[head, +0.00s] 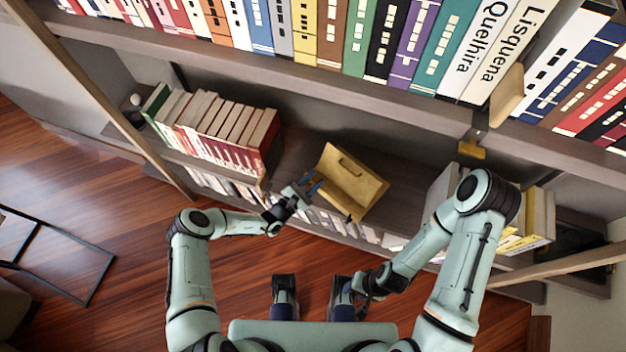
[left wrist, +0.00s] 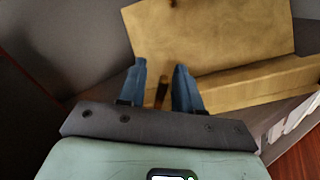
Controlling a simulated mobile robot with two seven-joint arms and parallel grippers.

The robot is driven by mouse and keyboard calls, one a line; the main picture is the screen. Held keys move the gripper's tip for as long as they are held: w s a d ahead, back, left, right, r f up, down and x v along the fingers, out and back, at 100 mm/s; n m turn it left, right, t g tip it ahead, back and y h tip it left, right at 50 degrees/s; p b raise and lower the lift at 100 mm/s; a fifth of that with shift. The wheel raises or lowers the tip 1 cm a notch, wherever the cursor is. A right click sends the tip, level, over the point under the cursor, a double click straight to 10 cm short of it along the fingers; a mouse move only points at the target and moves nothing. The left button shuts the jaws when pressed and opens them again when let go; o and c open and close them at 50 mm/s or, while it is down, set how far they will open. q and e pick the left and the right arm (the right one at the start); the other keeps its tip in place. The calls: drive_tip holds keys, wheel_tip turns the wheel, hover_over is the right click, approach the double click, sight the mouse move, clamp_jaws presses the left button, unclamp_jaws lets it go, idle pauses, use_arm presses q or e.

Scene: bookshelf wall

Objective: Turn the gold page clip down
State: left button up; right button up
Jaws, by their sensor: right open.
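A gold book stand (head: 345,180) with a back panel and front ledge sits on the middle shelf. It fills the upper part of the left wrist view (left wrist: 215,35). The narrow gold-brown page clip (left wrist: 161,92) stands out from its ledge. My left gripper (head: 312,186) is at the stand's left front. In the left wrist view its blue fingers (left wrist: 160,88) are open, one on each side of the clip, with gaps visible. In the head view the gripper hides this clip. My right gripper (head: 362,298) is low near my base, open, away from the stand.
A row of red and white books (head: 220,130) stands left of the stand; white and yellow books (head: 530,225) stand right. The upper shelf (head: 300,75) overhangs behind. More books line the shelf below.

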use_arm(q)
drive_tip(key=p+v, duration=0.1)
drive_tip(key=v, duration=1.2)
drive_tip(key=shift+a, duration=0.2)
drive_tip(key=shift+s, duration=0.1)
